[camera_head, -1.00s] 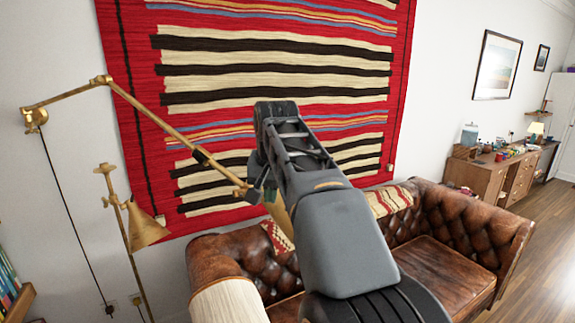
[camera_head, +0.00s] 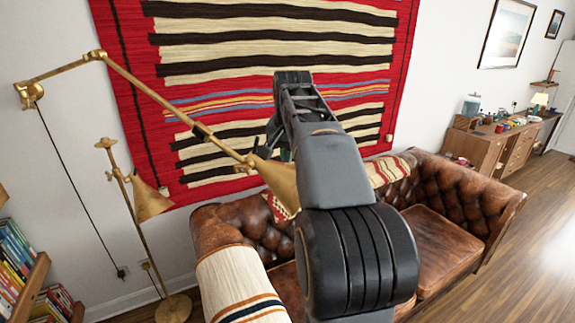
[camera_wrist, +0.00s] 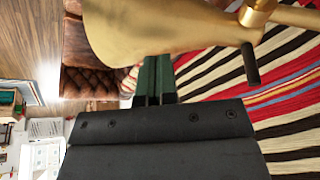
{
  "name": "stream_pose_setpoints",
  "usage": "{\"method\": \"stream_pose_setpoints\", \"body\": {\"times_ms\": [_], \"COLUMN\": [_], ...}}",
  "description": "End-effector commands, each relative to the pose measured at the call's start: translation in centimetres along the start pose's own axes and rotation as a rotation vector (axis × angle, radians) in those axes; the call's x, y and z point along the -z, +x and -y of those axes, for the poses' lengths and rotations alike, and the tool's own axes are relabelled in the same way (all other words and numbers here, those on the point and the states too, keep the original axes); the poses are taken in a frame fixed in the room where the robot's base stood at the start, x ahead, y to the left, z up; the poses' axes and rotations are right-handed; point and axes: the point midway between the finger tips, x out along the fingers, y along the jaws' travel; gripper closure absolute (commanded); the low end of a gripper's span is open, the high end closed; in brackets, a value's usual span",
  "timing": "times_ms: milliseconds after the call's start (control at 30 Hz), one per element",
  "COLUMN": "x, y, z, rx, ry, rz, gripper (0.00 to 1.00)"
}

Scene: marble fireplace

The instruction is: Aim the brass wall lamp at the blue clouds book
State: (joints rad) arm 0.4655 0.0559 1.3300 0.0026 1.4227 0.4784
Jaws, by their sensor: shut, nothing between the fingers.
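The brass wall lamp's jointed arm (camera_head: 150,95) reaches right from its wall mount. Its cone shade (camera_head: 279,182) hangs in front of the rug, partly behind my arm. In the wrist view the brass shade (camera_wrist: 170,30) fills the top, with a short dark knob at its right end. My gripper (camera_wrist: 156,72) is shut and empty, its dark green fingers pointing at the shade's lower edge. I cannot tell whether they touch it. In the head view my arm mostly hides the gripper. I cannot make out the blue clouds book.
A brass floor lamp (camera_head: 150,200) stands left of the sofa. A bookshelf (camera_head: 32,285) with several books is at the lower left. A brown leather sofa (camera_head: 435,245) stands below the striped rug (camera_head: 270,35). A wooden desk (camera_head: 490,150) is at the right, with open floor before it.

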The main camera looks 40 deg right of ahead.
Motion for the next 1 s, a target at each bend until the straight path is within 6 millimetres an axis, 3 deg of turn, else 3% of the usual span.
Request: {"method": "stream_pose_setpoints", "body": {"times_ms": [333,800,1000], "x": [0.0,0.3,-0.5], "y": [3.6,4.2,4.8], "z": [0.0,-0.2,0.4], "rx": [0.000,0.000,0.051], "ry": [-0.001,0.001,0.001], "rz": [0.001,-0.001,0.002], "gripper": [1.00,1.00,1.00]}}
